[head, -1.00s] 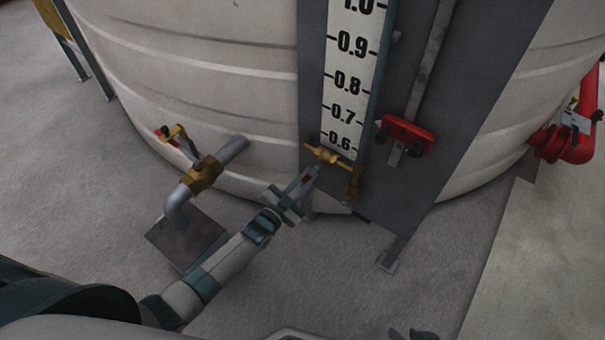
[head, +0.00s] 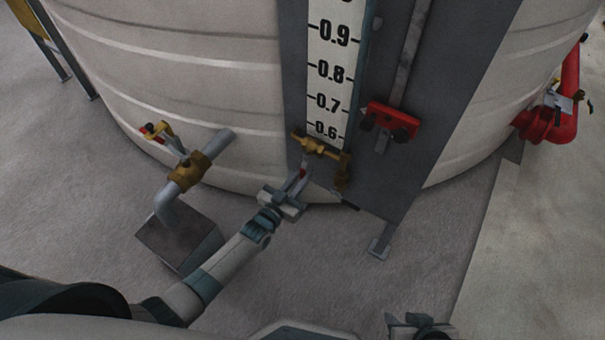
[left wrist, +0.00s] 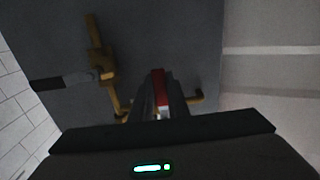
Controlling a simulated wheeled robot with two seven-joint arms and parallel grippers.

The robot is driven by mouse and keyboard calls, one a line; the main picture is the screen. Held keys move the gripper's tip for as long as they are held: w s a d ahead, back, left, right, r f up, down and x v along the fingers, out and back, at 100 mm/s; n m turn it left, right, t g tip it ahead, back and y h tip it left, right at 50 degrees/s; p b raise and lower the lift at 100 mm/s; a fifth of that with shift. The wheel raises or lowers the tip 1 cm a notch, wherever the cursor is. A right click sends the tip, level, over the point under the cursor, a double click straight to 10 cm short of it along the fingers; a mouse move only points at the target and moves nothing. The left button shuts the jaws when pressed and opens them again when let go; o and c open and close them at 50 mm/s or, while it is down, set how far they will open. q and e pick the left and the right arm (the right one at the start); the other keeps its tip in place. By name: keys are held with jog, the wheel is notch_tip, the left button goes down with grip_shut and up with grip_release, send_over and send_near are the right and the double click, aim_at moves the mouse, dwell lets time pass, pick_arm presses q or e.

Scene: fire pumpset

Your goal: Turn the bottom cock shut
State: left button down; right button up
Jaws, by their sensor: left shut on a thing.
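The brass bottom cock (head: 318,146) sits at the foot of the level gauge, below the 0.6 mark. Its red lever (head: 302,173) hangs down to the lower left of the brass body. My left gripper (head: 296,185) is shut on the lever. In the left wrist view the red lever (left wrist: 158,88) shows between the two dark fingers (left wrist: 158,105), with the brass cock body (left wrist: 103,68) beyond. The fingers hide part of the lever. My right gripper (head: 418,326) shows only partly at the bottom edge; its jaws are unclear.
A brass valve (head: 188,172) on a grey pipe, with a red-tipped handle, stands to the left. A red block (head: 392,120) is fixed on the grey panel right of the gauge. A red pipe (head: 550,122) is at far right.

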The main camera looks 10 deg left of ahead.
pick_arm(q)
jog(key=c, duration=1.7)
grip_release()
pick_arm(e)
jog(key=shift+a+r, duration=0.1)
jog(key=shift+s, duration=0.1)
